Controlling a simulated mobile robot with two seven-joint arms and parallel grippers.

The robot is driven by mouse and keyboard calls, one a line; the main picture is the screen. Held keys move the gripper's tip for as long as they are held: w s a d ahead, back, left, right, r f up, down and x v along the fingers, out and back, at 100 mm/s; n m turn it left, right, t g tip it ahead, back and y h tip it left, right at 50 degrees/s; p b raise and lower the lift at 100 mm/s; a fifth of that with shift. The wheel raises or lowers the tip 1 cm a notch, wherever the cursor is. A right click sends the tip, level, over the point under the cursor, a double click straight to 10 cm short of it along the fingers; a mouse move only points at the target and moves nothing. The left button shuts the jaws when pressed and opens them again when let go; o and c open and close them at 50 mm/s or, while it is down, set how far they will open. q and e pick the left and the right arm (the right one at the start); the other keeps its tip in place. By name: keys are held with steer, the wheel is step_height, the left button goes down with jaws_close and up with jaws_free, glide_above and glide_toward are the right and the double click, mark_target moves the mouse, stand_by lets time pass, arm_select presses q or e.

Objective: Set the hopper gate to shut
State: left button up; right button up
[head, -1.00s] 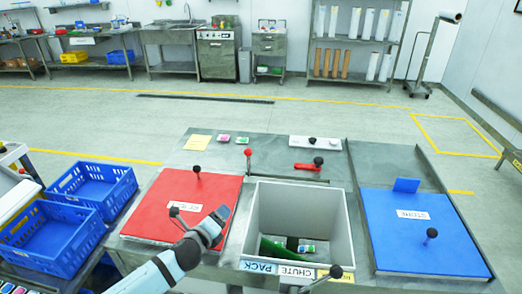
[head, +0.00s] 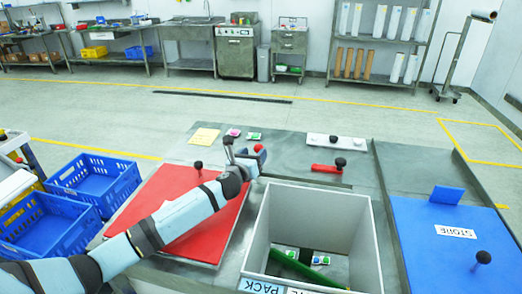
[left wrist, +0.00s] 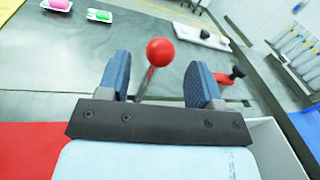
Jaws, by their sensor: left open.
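A lever with a red ball knob (left wrist: 160,52) on a thin metal rod stands on the grey bench; its knob (head: 259,148) also shows in the head view at my gripper. My left gripper (head: 250,157) is open. In the left wrist view its two blue fingers (left wrist: 158,80) stand on either side of the rod, with the ball beyond the fingertips. A red handle with a black knob (head: 330,167) lies to the right, behind the open grey box (head: 310,205). I cannot tell by looks which one is the hopper gate's. My right gripper is not in view.
A red panel (head: 180,232) lies under my left arm, and a blue panel marked STORE (head: 450,255) is at right. Blue crates (head: 94,182) stand at left.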

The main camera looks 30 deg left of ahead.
mark_target(261, 145)
arm_select(q)
steer(key=w+b, duration=0.1)
steer(key=w, duration=0.5)
steer(key=shift+a+b, duration=0.15)
steer(key=shift+b, duration=0.25)
steer(key=shift+s, duration=0.1)
jaws_close()
